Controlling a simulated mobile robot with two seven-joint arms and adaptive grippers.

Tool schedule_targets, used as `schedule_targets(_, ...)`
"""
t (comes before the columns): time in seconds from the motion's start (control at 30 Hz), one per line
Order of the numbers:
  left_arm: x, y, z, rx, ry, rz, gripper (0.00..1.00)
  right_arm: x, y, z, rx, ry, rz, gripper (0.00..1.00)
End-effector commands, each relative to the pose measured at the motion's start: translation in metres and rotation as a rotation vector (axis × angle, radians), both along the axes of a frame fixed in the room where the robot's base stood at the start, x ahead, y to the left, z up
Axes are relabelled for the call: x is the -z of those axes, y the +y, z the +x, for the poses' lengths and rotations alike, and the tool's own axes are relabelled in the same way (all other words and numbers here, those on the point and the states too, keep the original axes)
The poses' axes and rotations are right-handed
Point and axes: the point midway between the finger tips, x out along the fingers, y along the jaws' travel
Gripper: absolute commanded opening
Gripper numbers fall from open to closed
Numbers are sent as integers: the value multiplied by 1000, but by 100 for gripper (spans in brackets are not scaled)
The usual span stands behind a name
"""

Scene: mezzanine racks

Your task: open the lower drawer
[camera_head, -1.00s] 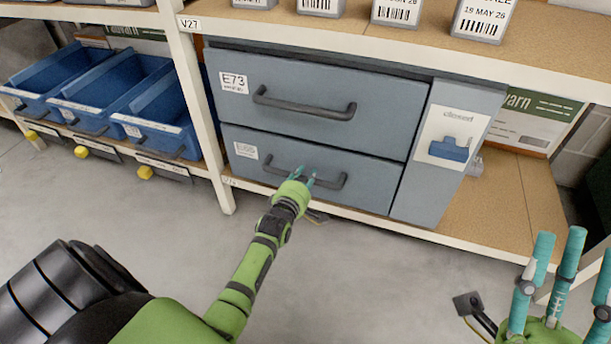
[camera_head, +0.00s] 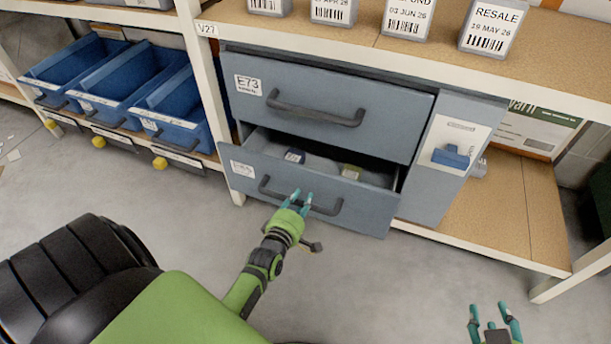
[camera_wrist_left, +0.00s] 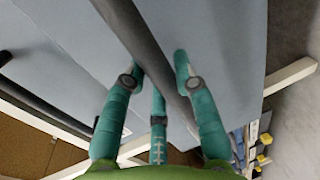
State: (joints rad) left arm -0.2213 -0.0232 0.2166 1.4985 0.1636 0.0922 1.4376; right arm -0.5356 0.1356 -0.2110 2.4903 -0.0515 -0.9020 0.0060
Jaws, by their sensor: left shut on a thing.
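The left wrist view shows the handle (camera_wrist_left: 150,50) passing between the teal fingers (camera_wrist_left: 160,85). My right gripper (camera_head: 494,318) is at the bottom right, fingers spread apart, empty and away from the cabinet.
The upper drawer (camera_head: 390,117) above is shut. Blue bins (camera_head: 170,115) stand on the shelf at left. A shelf post (camera_head: 207,90) rises left of the cabinet. Labelled blocks (camera_head: 490,28) stand on the shelf above. The floor (camera_head: 370,285) before the drawer is clear.

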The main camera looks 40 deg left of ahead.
Motion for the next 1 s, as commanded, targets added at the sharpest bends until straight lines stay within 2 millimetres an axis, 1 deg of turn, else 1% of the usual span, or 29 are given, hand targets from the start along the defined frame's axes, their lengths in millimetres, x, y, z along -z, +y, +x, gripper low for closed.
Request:
schedule_targets(0.03,-1,-1,-8,-1,5,0,0,10,-6,-10,12,83,-16,40)
schedule_targets(0.1,-1,-3,-15,0,5,-1,0,28,-15,-26,29,200,-40,40)
schedule_targets(0.2,-1,-6,-26,0,5,1,0,48,-27,-51,50,361,-70,40)
schedule_targets(0.3,-1,-8,-37,0,4,1,0,63,-37,-78,67,511,-95,40)
schedule_targets(0.4,-1,-11,-48,0,4,1,0,73,-47,-105,83,650,-118,40)
schedule_targets(0.43,-1,-12,-51,0,5,0,0,75,-49,-114,88,690,-124,40)
schedule_targets(0.47,0,-13,-55,0,6,0,0,78,-50,-118,90,714,-127,40)
schedule_targets(0.5,-1,-14,-59,0,5,0,0,82,-51,-120,91,734,-130,40)
schedule_targets(0.77,-1,-22,-93,0,7,0,0,114,-49,-111,87,746,-132,40)
schedule_targets(1.0,0,-32,-137,2,8,1,0,145,-47,-108,83,763,-134,40)
